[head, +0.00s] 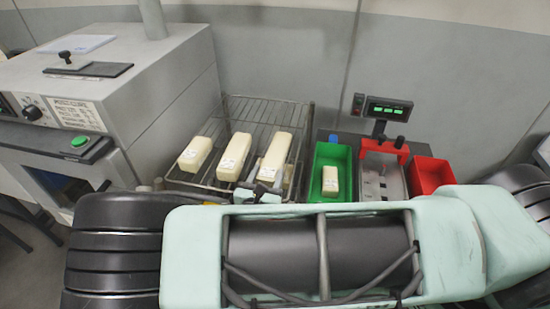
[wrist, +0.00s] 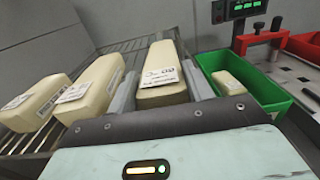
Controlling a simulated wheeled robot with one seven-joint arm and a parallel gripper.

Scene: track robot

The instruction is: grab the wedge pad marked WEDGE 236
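Three cream wedge pads with white labels lie on a wire rack (head: 212,184): a left pad (head: 195,153), a middle pad (head: 235,157) and a right pad (head: 276,153). In the wrist view they are the left pad (wrist: 35,102), middle pad (wrist: 92,88) and right pad (wrist: 160,72). The right pad's label has small print, too blurred to read surely; the other labels are also unreadable. My gripper (wrist: 158,90) is open, with one grey finger on each side of the right pad's near end. In the head view my arm partly hides the gripper.
A green bin (head: 322,158) holding a small cream block (head: 330,180) stands right of the rack. Beyond it are a red-handled fixture with a green display (head: 388,109) and a red bin (head: 432,172). A grey machine (head: 150,75) stands left.

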